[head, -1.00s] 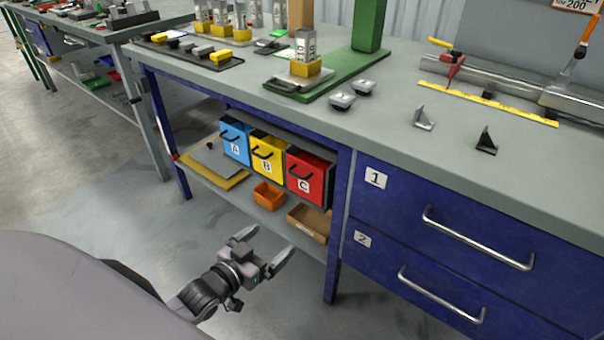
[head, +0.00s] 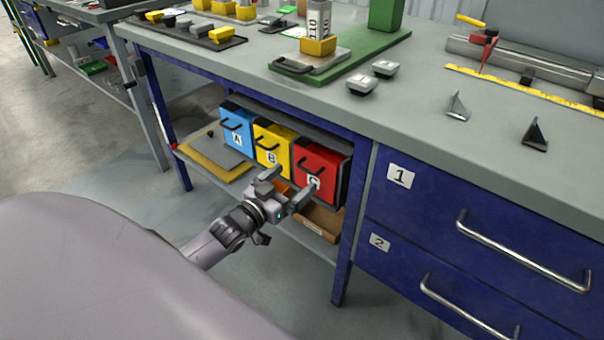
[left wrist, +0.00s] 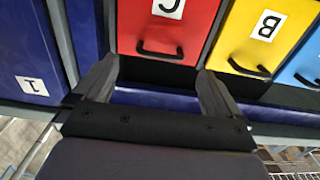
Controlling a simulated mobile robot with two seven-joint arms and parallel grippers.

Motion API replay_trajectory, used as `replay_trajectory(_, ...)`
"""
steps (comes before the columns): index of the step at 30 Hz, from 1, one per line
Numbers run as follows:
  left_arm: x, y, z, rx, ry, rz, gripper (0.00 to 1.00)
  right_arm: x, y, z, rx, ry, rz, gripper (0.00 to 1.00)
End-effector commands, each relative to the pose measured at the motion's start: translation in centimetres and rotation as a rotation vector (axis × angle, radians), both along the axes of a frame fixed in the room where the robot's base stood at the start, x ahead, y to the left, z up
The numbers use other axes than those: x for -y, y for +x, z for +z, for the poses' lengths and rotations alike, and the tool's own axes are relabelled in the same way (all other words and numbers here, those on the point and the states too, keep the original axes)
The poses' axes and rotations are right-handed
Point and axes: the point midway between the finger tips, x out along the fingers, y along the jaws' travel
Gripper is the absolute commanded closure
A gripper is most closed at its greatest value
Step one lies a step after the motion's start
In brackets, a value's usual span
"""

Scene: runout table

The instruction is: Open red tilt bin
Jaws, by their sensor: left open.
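The red tilt bin (head: 329,166), labelled C, hangs under the bench top at the right end of a row of three bins. Its black handle (head: 311,164) is on the front. My left gripper (head: 287,186) is open and empty in front of the red bin and partly covers its lower front. In the left wrist view, which is upside down, the red bin (left wrist: 195,30) and its handle (left wrist: 160,53) show beyond the open left gripper (left wrist: 157,75). The handle lies between the two fingers in that picture, apart from them. My right gripper is not in view.
The blue bin (head: 237,126) and yellow bin (head: 273,149) are left of the red one. A cardboard box (head: 322,223) and a mostly hidden orange box are on the shelf below. A blue bench leg (head: 350,240) and drawers (head: 440,215) stand to the right.

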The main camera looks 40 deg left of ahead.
Motion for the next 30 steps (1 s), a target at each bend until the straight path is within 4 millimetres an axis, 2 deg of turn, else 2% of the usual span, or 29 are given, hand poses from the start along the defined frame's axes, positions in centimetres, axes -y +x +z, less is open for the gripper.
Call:
replay_trajectory(3, 0.1, 1.7, -0.1, 0.001, 0.001, 0.001, 0.01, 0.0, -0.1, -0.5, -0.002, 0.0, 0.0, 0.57)
replay_trajectory(9, 0.3, 3.5, -0.1, -0.001, -0.001, 0.0, 0.01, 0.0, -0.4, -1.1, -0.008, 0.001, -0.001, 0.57)
replay_trajectory(22, 0.4, 4.2, -0.1, -0.002, -0.001, 0.0, 0.01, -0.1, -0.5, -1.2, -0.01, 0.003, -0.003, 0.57)
replay_trajectory(27, 0.4, 4.2, -0.1, -0.002, -0.001, 0.0, 0.57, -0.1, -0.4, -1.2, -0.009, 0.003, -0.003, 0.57)
replay_trajectory(29, 0.4, 4.2, -0.1, -0.002, -0.001, 0.0, 0.76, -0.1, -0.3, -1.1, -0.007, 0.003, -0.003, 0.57)
replay_trajectory(30, 0.4, 4.2, -0.1, -0.002, 0.0, 0.0, 0.81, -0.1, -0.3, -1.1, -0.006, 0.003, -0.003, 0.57)
